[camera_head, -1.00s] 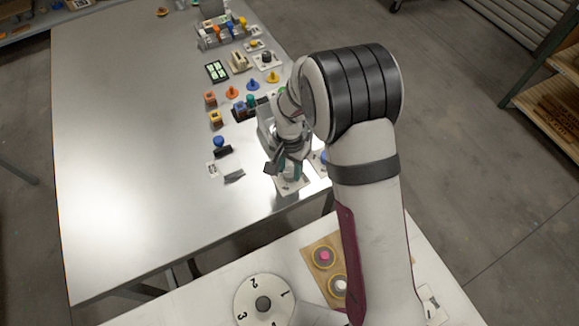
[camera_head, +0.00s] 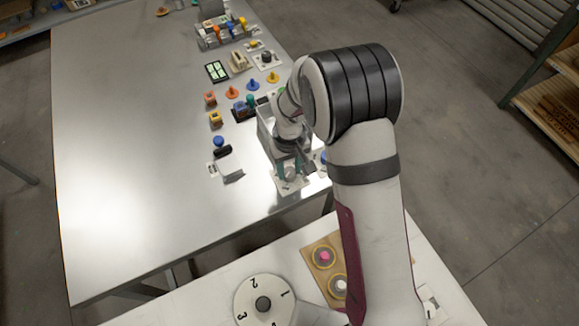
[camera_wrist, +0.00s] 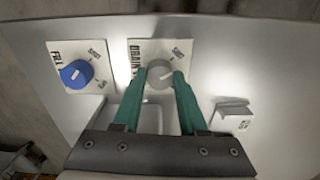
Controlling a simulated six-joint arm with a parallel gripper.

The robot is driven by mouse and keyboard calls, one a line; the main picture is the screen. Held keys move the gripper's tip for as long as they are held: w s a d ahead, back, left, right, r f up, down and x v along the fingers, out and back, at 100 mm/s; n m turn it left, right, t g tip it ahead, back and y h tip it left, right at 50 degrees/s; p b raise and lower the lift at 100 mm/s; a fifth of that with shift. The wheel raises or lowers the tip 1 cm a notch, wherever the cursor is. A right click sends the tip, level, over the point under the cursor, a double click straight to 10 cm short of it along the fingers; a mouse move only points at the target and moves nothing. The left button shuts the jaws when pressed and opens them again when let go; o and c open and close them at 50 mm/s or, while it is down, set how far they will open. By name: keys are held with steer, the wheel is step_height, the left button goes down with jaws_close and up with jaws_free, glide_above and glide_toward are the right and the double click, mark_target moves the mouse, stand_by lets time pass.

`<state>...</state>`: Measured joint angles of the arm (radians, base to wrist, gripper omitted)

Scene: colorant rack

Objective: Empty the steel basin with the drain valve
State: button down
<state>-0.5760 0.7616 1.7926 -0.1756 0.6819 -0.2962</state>
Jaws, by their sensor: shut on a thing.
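In the wrist view the drain valve is a round grey knob (camera_wrist: 160,76) on a white plate (camera_wrist: 184,46) marked "DRAIN". My gripper (camera_wrist: 164,76) has its two green fingers on either side of this knob and is shut on it. In the head view my gripper (camera_head: 289,170) is low over the drain plate (camera_head: 291,186) near the table's front right corner, and the knob is mostly hidden. I cannot clearly make out the steel basin; a metal-looking box (camera_head: 266,128) shows partly behind my arm.
A blue knob (camera_wrist: 76,73) on a plate marked "FILL" is left of the drain plate. A small pale block (camera_wrist: 233,115) is to its right. Several coloured knobs and blocks stand further back on the metal table (camera_head: 130,150). The table's left side is clear.

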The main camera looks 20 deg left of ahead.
mark_target(289, 172)
steer(key=shift+n, duration=1.5)
steer(key=shift+c, duration=2.2)
jaws_free()
steer(key=shift+r, duration=0.1)
step_height(289, 172, up, 16)
steer(key=shift+f, duration=0.2)
